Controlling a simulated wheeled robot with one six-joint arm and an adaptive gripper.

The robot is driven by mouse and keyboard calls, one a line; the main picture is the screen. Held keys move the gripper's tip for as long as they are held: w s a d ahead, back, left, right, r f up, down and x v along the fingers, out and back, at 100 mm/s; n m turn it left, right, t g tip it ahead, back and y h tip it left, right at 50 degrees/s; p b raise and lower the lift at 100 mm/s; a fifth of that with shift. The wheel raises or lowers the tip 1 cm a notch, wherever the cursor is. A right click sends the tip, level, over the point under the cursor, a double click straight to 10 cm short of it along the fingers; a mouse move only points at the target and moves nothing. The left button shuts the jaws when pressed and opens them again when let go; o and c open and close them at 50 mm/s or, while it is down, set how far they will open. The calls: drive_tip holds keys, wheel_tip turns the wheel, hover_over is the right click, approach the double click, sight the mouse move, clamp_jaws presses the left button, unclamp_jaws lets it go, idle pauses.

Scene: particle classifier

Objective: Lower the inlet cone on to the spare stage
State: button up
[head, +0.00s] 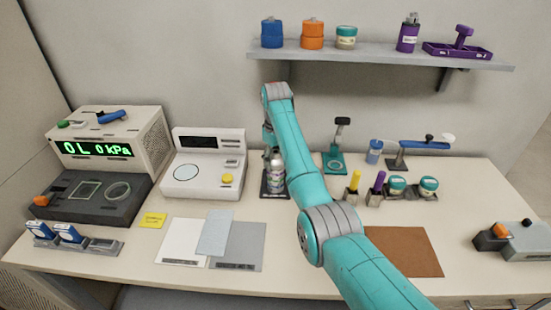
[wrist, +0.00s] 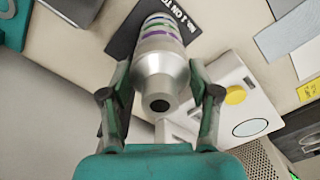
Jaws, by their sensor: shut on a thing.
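The inlet cone (wrist: 160,77) is silver with a dark round opening facing the wrist camera. My gripper (wrist: 162,92) is shut on it, one finger on each side. Beyond the cone, in line with it, is a silver stack with green and purple bands (wrist: 162,30), over a dark labelled mat (wrist: 122,42). I cannot tell whether the cone touches the stack or which band is the spare stage. In the head view the banded stack (head: 276,180) stands upright on its dark mat (head: 264,192), just left of my arm.
A white instrument with a yellow button (head: 227,180) stands close left of the stack. A teal stand (head: 335,165) is to the right, behind my arm. Grey and white sheets (head: 238,247) lie in front. A shelf (head: 380,52) hangs above.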

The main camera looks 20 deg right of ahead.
drive_tip(key=shift+f, duration=0.1)
drive_tip(key=o, duration=1.4)
